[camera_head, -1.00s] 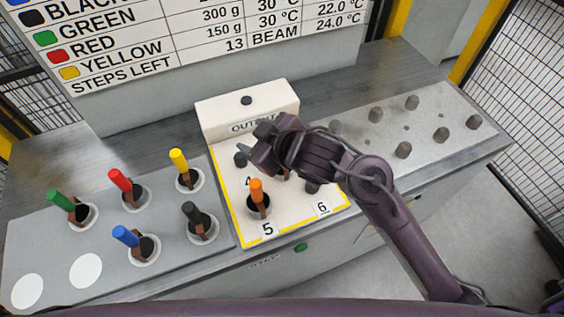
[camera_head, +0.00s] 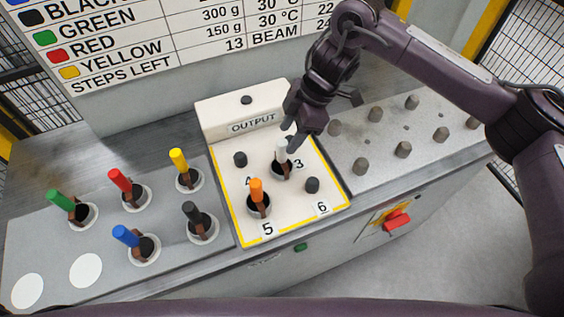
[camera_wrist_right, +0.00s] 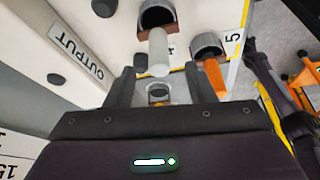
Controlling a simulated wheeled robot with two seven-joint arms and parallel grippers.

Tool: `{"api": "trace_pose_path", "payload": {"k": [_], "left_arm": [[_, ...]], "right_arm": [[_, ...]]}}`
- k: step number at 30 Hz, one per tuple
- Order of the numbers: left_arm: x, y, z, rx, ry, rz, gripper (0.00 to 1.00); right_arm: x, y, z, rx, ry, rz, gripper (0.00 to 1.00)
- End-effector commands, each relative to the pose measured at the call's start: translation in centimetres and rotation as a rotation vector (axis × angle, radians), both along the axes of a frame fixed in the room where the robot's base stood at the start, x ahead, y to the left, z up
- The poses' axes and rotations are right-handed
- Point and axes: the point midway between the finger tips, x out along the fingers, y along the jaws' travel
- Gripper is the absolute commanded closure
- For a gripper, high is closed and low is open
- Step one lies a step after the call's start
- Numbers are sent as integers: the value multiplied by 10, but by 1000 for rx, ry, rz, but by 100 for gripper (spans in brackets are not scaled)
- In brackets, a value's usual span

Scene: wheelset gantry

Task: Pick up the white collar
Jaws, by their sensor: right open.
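The white collar (camera_head: 281,153) stands on the output panel (camera_head: 226,150), near the label 3. It has a white upright handle and a brown part in a dark round cup. My right gripper (camera_head: 302,138) is just above and behind it, pointing down. In the right wrist view the white handle (camera_wrist_right: 158,52) appears ahead of the right gripper (camera_wrist_right: 167,82), whose fingers are apart and empty. I cannot tell how close the fingers are to the handle. My left gripper is not in view.
An orange-handled collar (camera_head: 257,192) stands close by at the label 5. Dark pegs (camera_head: 312,185) stick up from the output panel. Green, red, yellow, blue and black handles stand on the left plate (camera_head: 165,235). A peg plate (camera_head: 390,170) lies to the right.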

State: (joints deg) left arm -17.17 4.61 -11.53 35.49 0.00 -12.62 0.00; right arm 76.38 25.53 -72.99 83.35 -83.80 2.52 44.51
Motion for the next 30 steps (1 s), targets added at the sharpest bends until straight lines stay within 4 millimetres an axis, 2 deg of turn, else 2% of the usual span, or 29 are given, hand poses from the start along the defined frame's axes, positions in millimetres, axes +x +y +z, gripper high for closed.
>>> {"api": "trace_pose_path", "payload": {"k": [13, 22, 23, 30], "left_arm": [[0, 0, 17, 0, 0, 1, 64], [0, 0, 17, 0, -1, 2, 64], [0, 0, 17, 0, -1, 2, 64], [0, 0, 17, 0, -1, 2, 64]], "right_arm": [[-5, 24, -51, 2, 1, 1, 51], [-5, 27, -59, 3, -4, 3, 51], [-5, 27, -58, 3, -4, 3, 52], [-5, 27, -58, 4, -3, 2, 83]]}}
